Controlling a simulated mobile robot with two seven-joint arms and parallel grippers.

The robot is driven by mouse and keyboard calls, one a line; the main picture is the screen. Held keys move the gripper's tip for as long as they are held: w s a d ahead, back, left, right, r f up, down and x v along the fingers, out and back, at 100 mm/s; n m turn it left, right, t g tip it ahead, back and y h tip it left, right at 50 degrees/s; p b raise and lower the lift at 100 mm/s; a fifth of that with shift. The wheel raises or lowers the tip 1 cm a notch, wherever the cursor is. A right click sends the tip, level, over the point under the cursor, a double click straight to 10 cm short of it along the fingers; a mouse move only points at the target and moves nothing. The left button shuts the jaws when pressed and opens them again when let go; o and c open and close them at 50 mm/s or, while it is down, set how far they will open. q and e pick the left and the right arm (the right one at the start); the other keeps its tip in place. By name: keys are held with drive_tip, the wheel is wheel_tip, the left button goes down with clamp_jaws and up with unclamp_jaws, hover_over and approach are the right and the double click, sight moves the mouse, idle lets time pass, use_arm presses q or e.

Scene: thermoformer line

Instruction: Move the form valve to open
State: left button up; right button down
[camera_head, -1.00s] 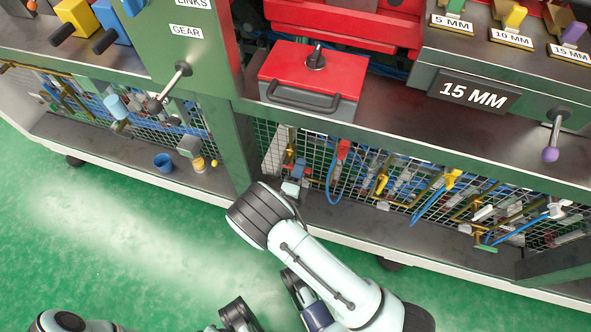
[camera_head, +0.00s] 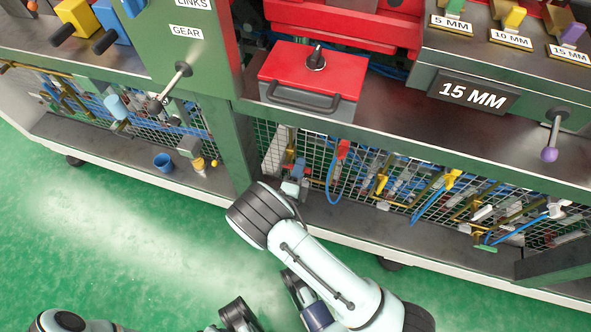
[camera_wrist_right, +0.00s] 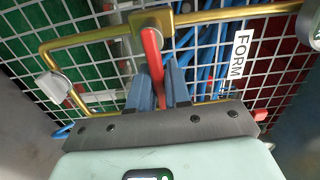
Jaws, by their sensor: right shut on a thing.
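The form valve's red lever (camera_wrist_right: 152,55) shows in the right wrist view, on a brass pipe (camera_wrist_right: 225,14) in front of a wire grid. A white FORM label (camera_wrist_right: 238,55) hangs just right of it. The lever runs down from the pipe, slightly tilted. My right gripper (camera_wrist_right: 158,80) has its two blue fingers on either side of the lever's lower part and is shut on it. In the head view the right gripper (camera_head: 296,172) reaches the grid under the bench, its fingers partly hidden by the wrist. My left gripper is not in view.
The bench's lower ledge (camera_head: 335,215) and the wire grid (camera_head: 262,135) lie close around the right gripper. Another red-handled valve (camera_head: 343,149) and yellow ones (camera_head: 452,177) are to the right. A red-lidded box (camera_head: 313,70) stands above. Green floor is clear at left.

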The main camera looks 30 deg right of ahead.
drive_tip(key=shift+a+r+n+p, duration=0.1)
drive_tip(key=shift+r+n+p, duration=0.5)
drive_tip(key=shift+n, duration=0.5)
drive_tip(key=shift+w+n, duration=0.1)
drive_tip(key=shift+n, duration=0.5)
drive_tip(key=shift+w+a+r+n+p, duration=0.15)
drive_tip(key=shift+r+n+p, duration=0.3)
drive_tip(key=shift+n+p, duration=0.35)
drive_tip(key=shift+a+r+n, duration=0.1)
drive_tip(key=shift+r+n, duration=0.1)
drive_tip(key=shift+n, duration=0.8)
drive_tip(key=shift+w, duration=0.1)
